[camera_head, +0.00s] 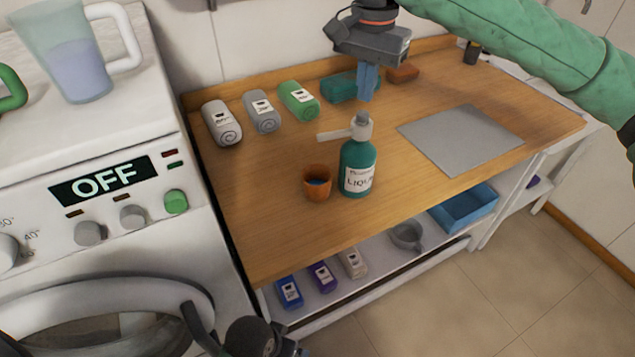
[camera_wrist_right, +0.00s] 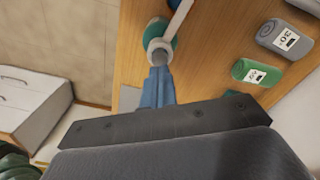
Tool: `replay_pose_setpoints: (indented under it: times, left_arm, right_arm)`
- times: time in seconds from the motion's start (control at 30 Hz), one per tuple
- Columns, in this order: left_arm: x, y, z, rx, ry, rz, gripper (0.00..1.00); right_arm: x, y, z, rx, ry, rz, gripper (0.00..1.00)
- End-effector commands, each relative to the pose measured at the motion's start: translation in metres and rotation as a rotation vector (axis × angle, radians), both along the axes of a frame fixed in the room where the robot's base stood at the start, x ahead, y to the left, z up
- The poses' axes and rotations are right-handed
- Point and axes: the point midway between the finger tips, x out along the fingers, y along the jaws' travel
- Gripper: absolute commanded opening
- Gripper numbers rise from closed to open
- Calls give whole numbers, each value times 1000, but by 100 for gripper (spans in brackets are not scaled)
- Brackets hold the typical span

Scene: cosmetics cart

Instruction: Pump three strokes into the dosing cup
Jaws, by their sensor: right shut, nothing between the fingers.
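A teal pump bottle (camera_head: 357,166) with a label stands upright on the wooden worktop, and its grey pump head (camera_head: 362,124) has a pale spout pointing left. The orange dosing cup (camera_head: 317,184) stands upright left of the bottle, below the spout tip; something blue shows inside. My right gripper (camera_head: 368,84) is shut and empty, with its blue fingers pointing down just above the pump head, seemingly apart from it. In the right wrist view, the fingers (camera_wrist_right: 158,88) point at the pump head (camera_wrist_right: 159,50). A dark part of my left arm shows at the bottom edge of the head view; its fingers cannot be made out.
Rolled towels (camera_head: 262,111) lie along the back of the worktop (camera_head: 270,220), with a teal box (camera_head: 341,87) and a brown block (camera_head: 403,73). A grey mat (camera_head: 460,139) lies right. A washing machine (camera_head: 110,215) reading OFF stands left, with a jug (camera_head: 80,65) on top.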

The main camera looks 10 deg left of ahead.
Motion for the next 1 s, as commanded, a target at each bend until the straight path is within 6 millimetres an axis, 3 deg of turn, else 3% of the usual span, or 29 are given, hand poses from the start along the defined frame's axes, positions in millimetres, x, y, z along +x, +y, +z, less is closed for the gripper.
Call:
replay_pose_setpoints:
  times: [0.57, 1.0]
  left_arm:
    - [0, 0, 0, 0, 0, 0, 80]
    - [0, 0, 0, 0, 0, 0, 80]
  right_arm:
    - [0, 0, 46, 1, -1, 0, 0]
    - [0, 0, 49, 0, 0, 0, 0]
